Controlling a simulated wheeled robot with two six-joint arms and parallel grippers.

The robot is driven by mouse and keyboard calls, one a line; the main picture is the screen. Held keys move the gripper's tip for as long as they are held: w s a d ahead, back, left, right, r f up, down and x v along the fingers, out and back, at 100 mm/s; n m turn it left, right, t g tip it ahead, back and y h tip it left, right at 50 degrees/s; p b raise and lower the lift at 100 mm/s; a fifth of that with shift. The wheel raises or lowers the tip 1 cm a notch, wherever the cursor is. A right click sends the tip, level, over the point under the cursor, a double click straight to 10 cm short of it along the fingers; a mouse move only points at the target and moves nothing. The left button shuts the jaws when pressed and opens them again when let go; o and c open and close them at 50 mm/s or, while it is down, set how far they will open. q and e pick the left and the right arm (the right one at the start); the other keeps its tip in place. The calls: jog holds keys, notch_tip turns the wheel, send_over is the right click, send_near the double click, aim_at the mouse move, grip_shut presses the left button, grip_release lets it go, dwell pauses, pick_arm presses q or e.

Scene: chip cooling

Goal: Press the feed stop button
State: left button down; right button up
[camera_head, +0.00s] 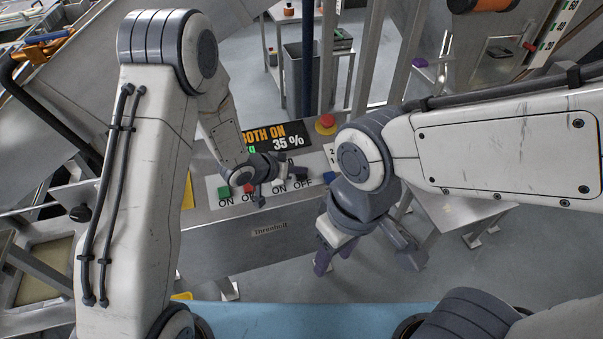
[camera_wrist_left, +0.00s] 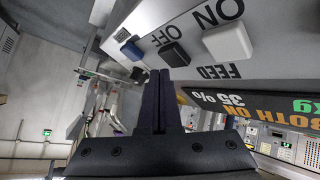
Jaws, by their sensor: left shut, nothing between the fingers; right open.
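The feed stop button is the black button (camera_wrist_left: 173,54) marked OFF, on the grey control panel (camera_wrist_left: 270,65) beside the white ON button (camera_wrist_left: 227,41) and the word FEED. My left gripper (camera_wrist_left: 160,74) is shut and empty. In the left wrist view its fingertips appear right at the near edge of the black button; I cannot tell whether they touch. In the head view the left gripper (camera_head: 278,172) is over the button row and partly covers it. My right gripper (camera_head: 365,258) is open and empty, lower right of the panel.
The panel also carries a green button (camera_head: 224,192), a red button partly hidden, and a blue button (camera_head: 329,177). A red emergency button (camera_head: 326,122) on yellow sits behind, beside the display (camera_head: 285,137) reading BOTH ON and 35 %.

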pick_arm(q)
jog(key=shift+f, duration=0.1)
dwell(0.6)
jog(key=shift+w+f, duration=0.1)
jog(key=shift+f, duration=0.2)
jog(key=shift+w+a+f+b, duration=0.1)
jog(key=shift+f+b, duration=0.35)
jog(key=shift+f, duration=0.05)
dwell(0.6)
dwell(0.3)
jog(key=shift+s+r+p, duration=0.25)
jog(key=shift+r+p, duration=0.5)
jog(key=shift+r, duration=0.2)
jog(key=r+p, duration=0.1)
jog(key=s+r+p, duration=0.1)
jog(key=r, duration=0.1)
jog(key=r+p, duration=0.1)
jog(key=p, duration=0.1)
jog(key=shift+s+d+r, duration=0.2)
jog(key=shift+d+r, duration=0.1)
jog(key=shift+r, duration=0.05)
